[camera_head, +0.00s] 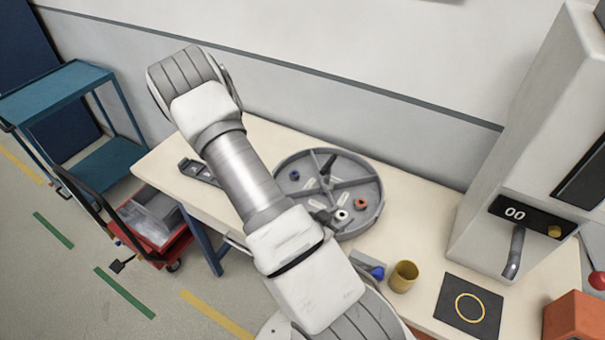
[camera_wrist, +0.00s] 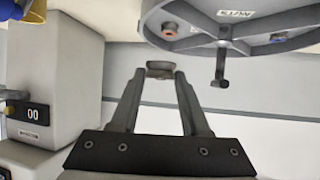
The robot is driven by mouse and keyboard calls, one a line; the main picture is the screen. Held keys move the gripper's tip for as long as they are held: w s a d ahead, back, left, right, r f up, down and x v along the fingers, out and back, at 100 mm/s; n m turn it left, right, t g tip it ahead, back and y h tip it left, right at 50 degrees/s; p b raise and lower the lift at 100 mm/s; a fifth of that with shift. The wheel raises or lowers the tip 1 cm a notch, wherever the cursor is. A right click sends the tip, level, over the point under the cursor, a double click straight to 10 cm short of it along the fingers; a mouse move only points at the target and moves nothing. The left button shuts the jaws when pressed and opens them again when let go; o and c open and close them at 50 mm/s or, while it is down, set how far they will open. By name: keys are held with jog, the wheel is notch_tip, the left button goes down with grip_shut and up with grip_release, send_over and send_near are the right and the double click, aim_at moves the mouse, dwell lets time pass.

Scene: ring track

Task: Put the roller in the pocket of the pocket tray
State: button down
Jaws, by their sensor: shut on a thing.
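My gripper (camera_wrist: 160,74) shows in the wrist view with its two fingers closing on a small grey-brown piece, which I take to be the roller (camera_wrist: 159,65). The piece lies across the fingertips, and its lower part is partly hidden by them.
A round grey divided tray (camera_head: 377,212) holds blue, red and white rings; it also shows in the wrist view (camera_wrist: 190,45). A yellow cup (camera_head: 403,276), a dark mat (camera_head: 450,304) and a tall machine (camera_head: 490,222) stand to the right.

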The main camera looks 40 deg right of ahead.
jog(key=w+a+f+n+t+y+b, duration=0.1)
jog(key=w+a+n+t+y+b, duration=0.2)
jog(key=w, duration=0.4)
jog(key=w+a+n+t, duration=0.35)
jog(key=w+a, duration=0.25)
jog(key=w, duration=0.2)
jog(key=w+a+r+n+t+y+b, duration=0.1)
jog(key=w+a+r+n+y, duration=0.2)
jog(key=a, duration=0.4)
jog(key=w+a+r+n+t+y+b, duration=0.2)
jog(key=w+a+r+n+y, duration=0.1)
jog(key=w+a+n+y, duration=0.3)
jog(key=w+a, duration=0.1)
jog(key=a, duration=0.1)
jog(key=shift+w+a, duration=0.3)
